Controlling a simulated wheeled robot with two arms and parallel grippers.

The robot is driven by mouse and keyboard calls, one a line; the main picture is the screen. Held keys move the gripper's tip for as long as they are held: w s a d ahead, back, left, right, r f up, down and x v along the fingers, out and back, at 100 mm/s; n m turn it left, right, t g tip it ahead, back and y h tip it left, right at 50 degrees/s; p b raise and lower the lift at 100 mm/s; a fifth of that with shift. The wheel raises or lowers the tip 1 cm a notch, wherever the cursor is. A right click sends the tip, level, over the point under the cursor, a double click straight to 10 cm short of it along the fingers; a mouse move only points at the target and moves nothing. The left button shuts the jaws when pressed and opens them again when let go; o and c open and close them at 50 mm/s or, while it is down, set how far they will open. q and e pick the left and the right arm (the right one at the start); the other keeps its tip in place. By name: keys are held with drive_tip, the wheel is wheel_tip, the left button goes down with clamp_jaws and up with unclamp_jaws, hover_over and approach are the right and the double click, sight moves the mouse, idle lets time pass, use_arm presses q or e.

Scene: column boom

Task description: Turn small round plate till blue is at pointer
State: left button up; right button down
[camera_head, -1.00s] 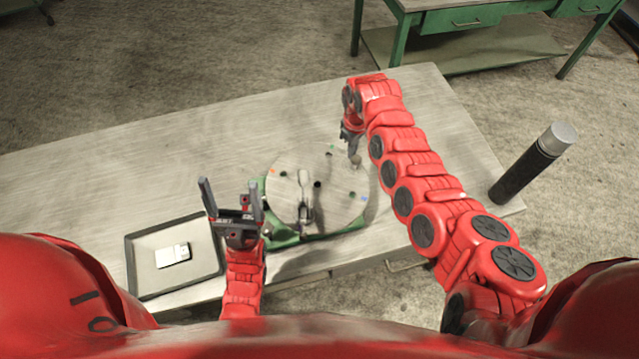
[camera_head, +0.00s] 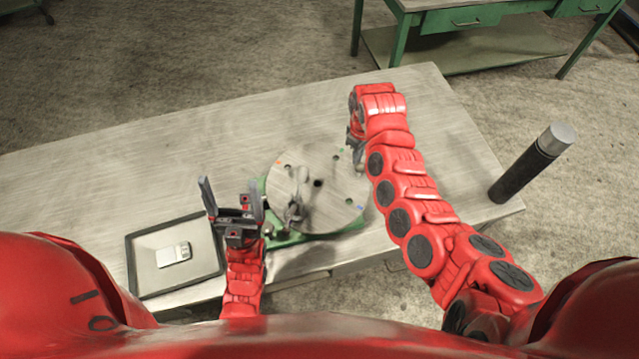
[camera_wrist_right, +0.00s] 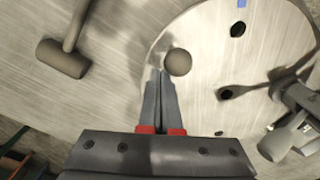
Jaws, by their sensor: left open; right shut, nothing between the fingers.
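The small round plate (camera_head: 330,195) is a grey disc on a green base (camera_head: 283,240), with holes and colored marks near its rim. The blue mark (camera_head: 360,207) is at the right edge; it also shows in the right wrist view (camera_wrist_right: 241,3). Orange is upper left, green upper right. I cannot make out the pointer. A grey clamp-like part (camera_head: 294,207) sits over the plate's lower left. My right gripper (camera_wrist_right: 160,75) is shut and empty, its tips against or just beside a round knob (camera_wrist_right: 178,62) at the rim. My left gripper (camera_head: 230,187) is open and empty, left of the plate.
A mallet (camera_wrist_right: 62,58) lies beside the plate in the right wrist view. A tray (camera_head: 140,274) holding a small pale device (camera_head: 173,255) is at lower left. A dark cylinder (camera_head: 528,168) stands at the table's right edge. The table's left and back are clear.

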sight(363, 167)
drive_tip(key=shift+s, duration=0.1)
idle(0.3)
drive_tip(key=shift+s+d, duration=0.25)
drive_tip(key=shift+s, duration=0.35)
drive_tip(key=shift+s+d, duration=0.1)
drive_tip(key=shift+d, duration=0.05)
drive_tip(key=shift+s, duration=0.1)
drive_tip(key=shift+s+d, duration=0.25)
drive_tip(key=shift+s, duration=0.55)
drive_tip(key=shift+s, duration=0.1)
